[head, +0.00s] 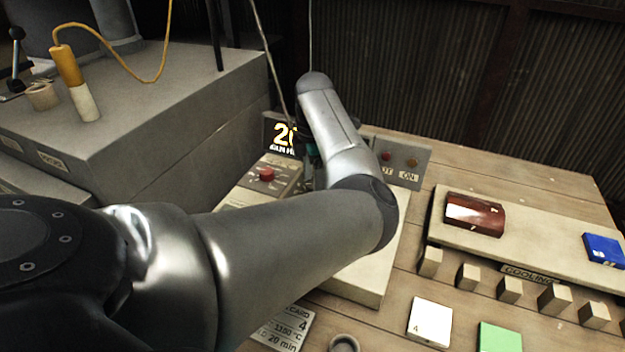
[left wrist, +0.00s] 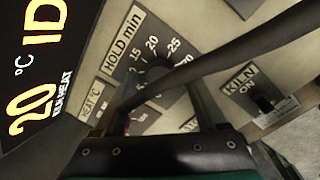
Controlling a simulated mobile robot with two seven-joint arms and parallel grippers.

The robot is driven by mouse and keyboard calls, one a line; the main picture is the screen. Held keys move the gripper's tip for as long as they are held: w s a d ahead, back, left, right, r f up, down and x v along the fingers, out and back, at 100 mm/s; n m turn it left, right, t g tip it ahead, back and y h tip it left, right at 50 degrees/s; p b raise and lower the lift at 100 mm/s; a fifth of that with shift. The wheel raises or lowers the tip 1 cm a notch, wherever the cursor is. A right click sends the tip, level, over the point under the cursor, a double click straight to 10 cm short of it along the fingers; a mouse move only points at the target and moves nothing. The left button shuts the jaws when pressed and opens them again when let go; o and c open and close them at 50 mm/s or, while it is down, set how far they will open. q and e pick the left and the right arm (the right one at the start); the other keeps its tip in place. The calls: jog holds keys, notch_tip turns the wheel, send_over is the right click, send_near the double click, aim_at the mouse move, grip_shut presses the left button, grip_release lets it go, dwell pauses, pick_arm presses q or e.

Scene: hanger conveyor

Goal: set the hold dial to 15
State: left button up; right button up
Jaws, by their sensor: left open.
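The hold dial (left wrist: 160,76) is a dark round knob in the left wrist view, below the "HOLD min" label, with marks 15, 20 and 25 around it. Its pointer setting is not clear. My left gripper (left wrist: 168,98) is open at the dial's near side; I cannot tell whether it touches. In the head view my left gripper (head: 308,150) is mostly hidden behind my forearm, which also covers the hold dial. A red knob (head: 266,174) sits on the control box, left of my gripper. My right gripper is not in view.
A display (head: 280,136) reads 20, partly covered. The kiln switch (left wrist: 264,103) is right of the dial. A dark band crosses the left wrist view. A card (head: 283,330) reads 20 min. A rack (head: 540,250) holds a red-brown block (head: 474,214) and blue tile (head: 604,250).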

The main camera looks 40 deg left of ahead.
pick_arm(q)
jog(key=shift+c, duration=0.2)
grip_shut()
dwell(0.3)
